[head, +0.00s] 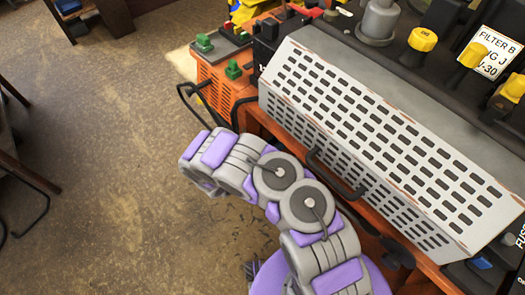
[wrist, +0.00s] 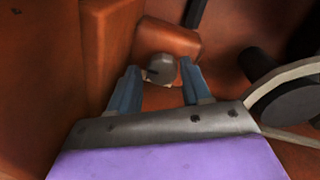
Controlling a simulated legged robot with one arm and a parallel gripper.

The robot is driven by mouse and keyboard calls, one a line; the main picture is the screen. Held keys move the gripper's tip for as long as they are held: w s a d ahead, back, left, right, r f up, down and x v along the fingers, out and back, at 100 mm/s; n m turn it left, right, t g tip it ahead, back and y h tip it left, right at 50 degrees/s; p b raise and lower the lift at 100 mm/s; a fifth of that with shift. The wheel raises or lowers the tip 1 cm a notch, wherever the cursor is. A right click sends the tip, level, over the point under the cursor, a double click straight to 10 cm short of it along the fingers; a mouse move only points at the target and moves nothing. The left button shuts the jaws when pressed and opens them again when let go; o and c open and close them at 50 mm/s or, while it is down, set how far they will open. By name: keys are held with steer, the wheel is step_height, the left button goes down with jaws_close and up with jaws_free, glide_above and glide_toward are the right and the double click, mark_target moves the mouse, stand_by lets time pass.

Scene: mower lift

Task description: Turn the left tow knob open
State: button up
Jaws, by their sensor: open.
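In the wrist view a small grey knob (wrist: 161,68), with a dark slot or lever on its face, sits on an orange-brown housing (wrist: 182,42). It looks like the tow knob. My gripper (wrist: 158,67) is open, with one blue finger to the left of the knob and one to the right. A gap shows on each side, narrower on the right. I cannot tell how deep the fingertips reach along the knob. In the head view my grey and purple arm bends beside the orange mower (head: 217,79), and neither the knob nor my fingers can be made out.
In the wrist view an orange wall (wrist: 105,45) rises close on the left, and a black round part (wrist: 283,100) with a pale curved rim is on the right. In the head view a perforated grey cover (head: 380,145) is beside my arm. Open floor (head: 110,150) lies left.

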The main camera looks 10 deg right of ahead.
steer(key=f+p+v, duration=0.1)
steer(key=p+v, duration=0.2)
steer(key=v, duration=1.3)
steer(key=shift+s+a+r, duration=0.2)
steer(key=shift+a+r, duration=0.15)
steer(key=shift+r, duration=0.05)
